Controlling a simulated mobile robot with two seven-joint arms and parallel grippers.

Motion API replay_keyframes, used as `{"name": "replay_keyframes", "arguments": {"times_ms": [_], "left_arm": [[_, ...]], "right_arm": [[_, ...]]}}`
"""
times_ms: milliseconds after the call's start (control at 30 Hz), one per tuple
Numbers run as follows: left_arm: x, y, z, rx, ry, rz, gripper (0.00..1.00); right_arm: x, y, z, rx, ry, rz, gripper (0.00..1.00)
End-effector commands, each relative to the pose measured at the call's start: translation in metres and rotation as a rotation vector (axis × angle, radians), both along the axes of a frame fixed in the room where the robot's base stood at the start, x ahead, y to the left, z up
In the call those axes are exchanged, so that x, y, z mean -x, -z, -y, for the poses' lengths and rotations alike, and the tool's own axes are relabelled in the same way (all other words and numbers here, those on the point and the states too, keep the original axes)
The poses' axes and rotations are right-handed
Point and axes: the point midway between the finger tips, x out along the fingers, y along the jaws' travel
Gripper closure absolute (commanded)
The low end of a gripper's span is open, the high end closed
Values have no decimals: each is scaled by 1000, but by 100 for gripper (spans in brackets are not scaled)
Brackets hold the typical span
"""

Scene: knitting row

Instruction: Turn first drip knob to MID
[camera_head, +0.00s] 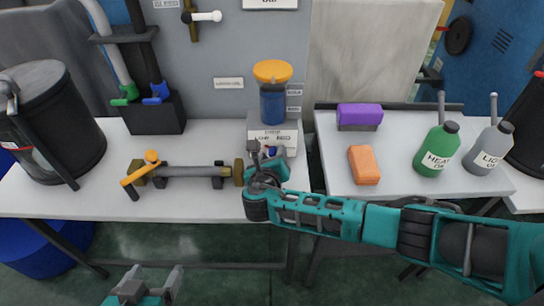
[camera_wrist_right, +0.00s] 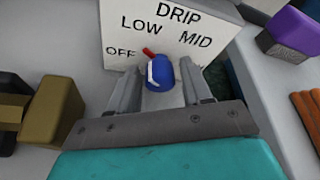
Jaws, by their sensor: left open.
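The drip box (camera_head: 286,136) is a white block marked DRIP, with OFF, LOW and MID on its face in the right wrist view (camera_wrist_right: 180,22). Its blue knob (camera_wrist_right: 164,76) has a white stripe and a red pointer (camera_wrist_right: 149,53), which points up and left, roughly toward LOW. My right gripper (camera_wrist_right: 160,88) is open, with one finger on each side of the knob and gaps on both sides. In the head view, my right gripper (camera_head: 265,158) is in front of the box and partly hides the knob. My left gripper (camera_head: 148,282) is open and empty below the table's front edge.
A blue jar with an orange lid (camera_head: 272,72) stands on the box. A grey pipe with a yellow-handled valve (camera_head: 190,171) lies to the left. A purple block (camera_head: 359,114), orange block (camera_head: 364,165), green bottle (camera_head: 438,150) and grey bottle (camera_head: 489,148) are on the right table.

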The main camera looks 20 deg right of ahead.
Motion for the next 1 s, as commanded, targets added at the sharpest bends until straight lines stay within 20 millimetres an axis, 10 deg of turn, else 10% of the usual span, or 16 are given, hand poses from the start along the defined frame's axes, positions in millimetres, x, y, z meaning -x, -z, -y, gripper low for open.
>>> {"name": "replay_keyframes", "arguments": {"times_ms": [467,1000], "left_arm": [[6,8,-2,-6,0,-20,21],[5,-6,-5,-7,-10,-9,21]], "right_arm": [[0,0,0,0,0,0,97],[1,-2,2,-169,0,45,97]]}}
